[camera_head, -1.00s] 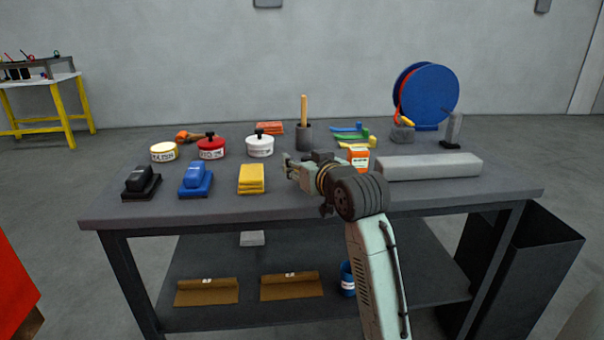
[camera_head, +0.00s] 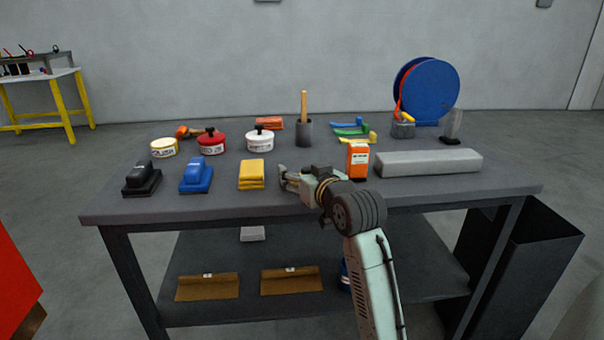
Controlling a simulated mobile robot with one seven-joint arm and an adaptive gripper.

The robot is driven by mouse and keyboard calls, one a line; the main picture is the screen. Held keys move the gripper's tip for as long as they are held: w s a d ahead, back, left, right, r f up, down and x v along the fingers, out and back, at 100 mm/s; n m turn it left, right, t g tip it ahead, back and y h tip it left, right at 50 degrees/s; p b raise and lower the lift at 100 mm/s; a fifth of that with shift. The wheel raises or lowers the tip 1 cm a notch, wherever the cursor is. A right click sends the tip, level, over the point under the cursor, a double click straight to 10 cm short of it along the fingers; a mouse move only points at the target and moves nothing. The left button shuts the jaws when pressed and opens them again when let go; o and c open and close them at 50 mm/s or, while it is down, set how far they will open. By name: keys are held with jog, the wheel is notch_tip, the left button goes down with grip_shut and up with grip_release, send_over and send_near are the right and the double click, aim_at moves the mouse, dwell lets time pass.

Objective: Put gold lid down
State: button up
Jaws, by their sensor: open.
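A white tin with a yellow-gold top (camera_head: 164,148) stands at the left of the dark workbench (camera_head: 320,197). It has no black knob, and I cannot tell whether its top is a lid or its contents. I make out no separate gold lid. A red-lidded tin (camera_head: 211,141) and a white-lidded tin (camera_head: 260,141), each with a black knob, stand to its right. My gripper (camera_head: 284,178) is open, low over the front middle of the bench, right of the folded yellow cloths (camera_head: 251,174). I see nothing between its fingers.
A black block (camera_head: 142,180) and a blue block (camera_head: 196,176) lie front left. An orange box (camera_head: 357,161) and a long grey bar (camera_head: 428,162) are right of my gripper. A grey cup (camera_head: 304,133) and a blue reel (camera_head: 431,90) stand behind.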

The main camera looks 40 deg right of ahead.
jog(key=shift+r, duration=0.25)
jog(key=shift+s+f, duration=0.1)
jog(key=shift+s, duration=0.25)
jog(key=b+v, duration=0.2)
jog(key=v, duration=0.9)
jog(key=shift+a, duration=0.2)
